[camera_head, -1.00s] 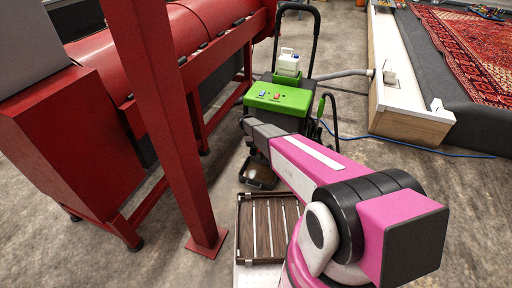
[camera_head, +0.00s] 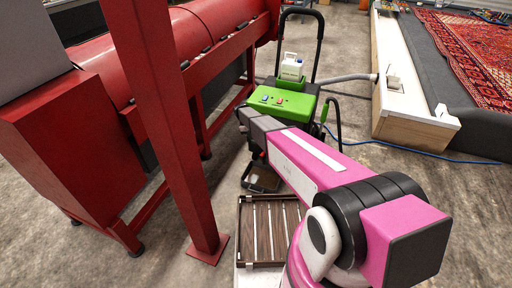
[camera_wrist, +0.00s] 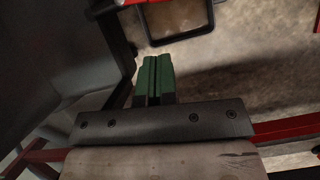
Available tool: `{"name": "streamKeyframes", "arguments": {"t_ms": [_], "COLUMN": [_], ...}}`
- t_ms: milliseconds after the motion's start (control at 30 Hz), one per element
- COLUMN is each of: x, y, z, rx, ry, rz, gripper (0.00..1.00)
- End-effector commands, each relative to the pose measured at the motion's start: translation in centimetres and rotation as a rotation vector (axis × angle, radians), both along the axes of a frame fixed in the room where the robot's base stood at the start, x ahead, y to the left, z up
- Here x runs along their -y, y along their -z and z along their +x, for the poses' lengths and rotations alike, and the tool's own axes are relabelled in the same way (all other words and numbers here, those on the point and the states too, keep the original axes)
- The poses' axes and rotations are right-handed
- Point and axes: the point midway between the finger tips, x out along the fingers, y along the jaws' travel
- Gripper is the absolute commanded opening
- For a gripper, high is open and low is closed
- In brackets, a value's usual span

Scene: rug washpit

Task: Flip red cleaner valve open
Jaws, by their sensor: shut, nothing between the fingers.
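The green-and-black cleaning machine stands beyond my arm in the head view, with a green top panel (camera_head: 290,104). A small red control (camera_head: 280,100), which may be the valve, sits on the panel beside a blue one (camera_head: 265,98). Whether it is open or closed is too small to tell. My gripper's green fingers (camera_wrist: 153,72) are pressed together and empty in the wrist view, above the floor near a black-framed part. In the head view my dark wrist is at the near left of the panel, and the fingertips cannot be made out.
A white bottle (camera_head: 291,67) stands on the machine. A red post (camera_head: 172,130) and a long red machine (camera_head: 70,140) stand at left. A pale ledge (camera_head: 415,128) and rug (camera_head: 475,55) are at right.

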Motion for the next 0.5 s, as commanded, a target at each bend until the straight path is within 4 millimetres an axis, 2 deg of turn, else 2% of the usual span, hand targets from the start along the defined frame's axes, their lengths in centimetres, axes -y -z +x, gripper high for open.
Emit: {"name": "streamKeyframes", "arguments": {"t_ms": [267, 367, 500], "x": [-2.6, -2.8, -2.3], "y": [0.1, 0.4, 1.9], "z": [1.5, 1.5, 1.1], "rx": [-0.001, -0.002, -0.003], "ry": [0.058, 0.068, 0.069], "rz": [-0.001, -0.001, -0.002], "gripper": [0.00, 0.00, 0.00]}}
